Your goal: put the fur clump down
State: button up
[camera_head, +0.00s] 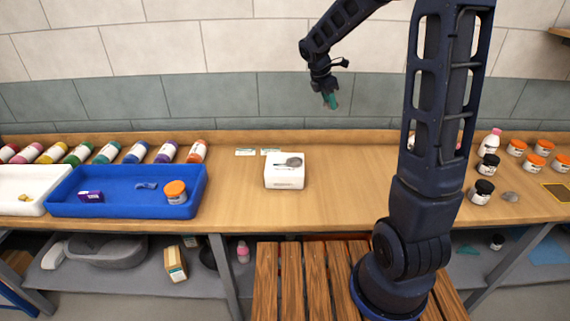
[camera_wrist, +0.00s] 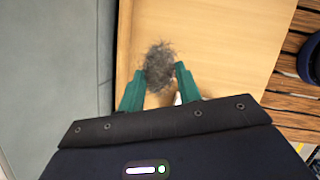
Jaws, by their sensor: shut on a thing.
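My gripper (camera_head: 330,100) is raised in the air above the back of the wooden counter, in front of the tiled wall. In the wrist view its two teal fingers (camera_wrist: 160,75) close around a grey, fuzzy fur clump (camera_wrist: 160,57), which sticks out past the fingertips. In the head view the held clump is too small to make out clearly.
The wooden counter (camera_head: 346,190) is clear in the middle. A white box (camera_head: 284,183) stands there, with a blue tray (camera_head: 120,211) to its left. Several jars, including an orange-lidded one (camera_head: 534,163), and a small grey lump (camera_head: 510,197) are at the right.

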jog(key=s+a+r, duration=0.2)
jog(key=s+a, duration=0.2)
jog(key=a, duration=0.7)
jog(key=r, duration=0.1)
send_over(276, 161)
jog(key=a, duration=0.1)
jog(key=f, duration=1.9)
jog(key=shift+s+a+f, duration=0.15)
jog(key=shift+s, duration=0.15)
jog(key=o, duration=0.9)
jog(key=shift+f, duration=0.1)
jog(key=shift+o, duration=0.3)
jog(key=v, duration=1.2)
